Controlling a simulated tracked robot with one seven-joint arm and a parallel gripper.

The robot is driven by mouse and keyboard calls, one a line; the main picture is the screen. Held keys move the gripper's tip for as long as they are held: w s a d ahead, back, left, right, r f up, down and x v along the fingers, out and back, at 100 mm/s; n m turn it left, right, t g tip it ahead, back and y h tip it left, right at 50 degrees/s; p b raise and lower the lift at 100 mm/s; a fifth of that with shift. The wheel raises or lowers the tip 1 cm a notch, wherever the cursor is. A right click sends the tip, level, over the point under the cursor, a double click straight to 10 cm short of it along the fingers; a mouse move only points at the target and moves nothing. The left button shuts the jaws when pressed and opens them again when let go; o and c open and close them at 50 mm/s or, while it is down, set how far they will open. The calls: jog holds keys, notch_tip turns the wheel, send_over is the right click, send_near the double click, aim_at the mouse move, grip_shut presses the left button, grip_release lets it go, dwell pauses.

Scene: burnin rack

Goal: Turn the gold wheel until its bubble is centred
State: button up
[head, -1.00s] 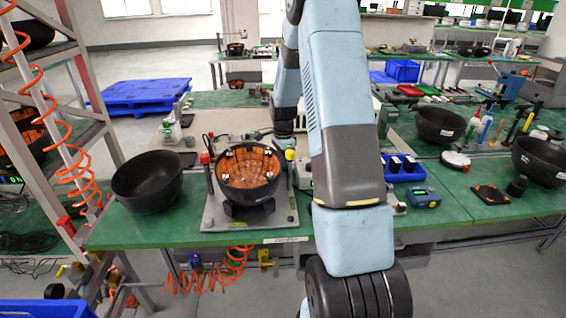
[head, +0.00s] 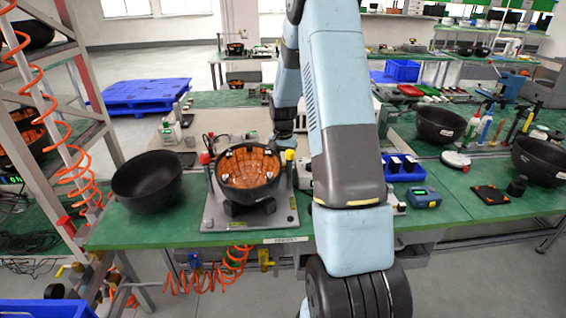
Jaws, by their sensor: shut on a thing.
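A levelling fixture with a grey plate (head: 218,217) stands on the green bench. It carries a dark bowl with an orange, ribbed inside (head: 248,170). A red-topped post (head: 204,158) stands at its left and a yellow-topped post (head: 290,155) at its right. My arm reaches down behind the fixture's right side. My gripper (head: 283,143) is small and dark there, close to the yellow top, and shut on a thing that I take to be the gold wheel. The fingers and the contact are too small to make out. I cannot make out the bubble.
A black bowl (head: 147,181) stands left of the fixture. A blue bin (head: 403,174) and a blue meter (head: 424,197) lie to its right. Bowls, bottles and tools fill the bench's right part. A metal rack with an orange coiled hose (head: 75,150) stands at the left.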

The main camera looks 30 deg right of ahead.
jog(key=shift+w+r+n, duration=0.1)
jog(key=shift+w+n, duration=0.05)
jog(key=shift+n, duration=0.95)
jog(key=o, duration=1.1)
jog(key=shift+c, duration=0.2)
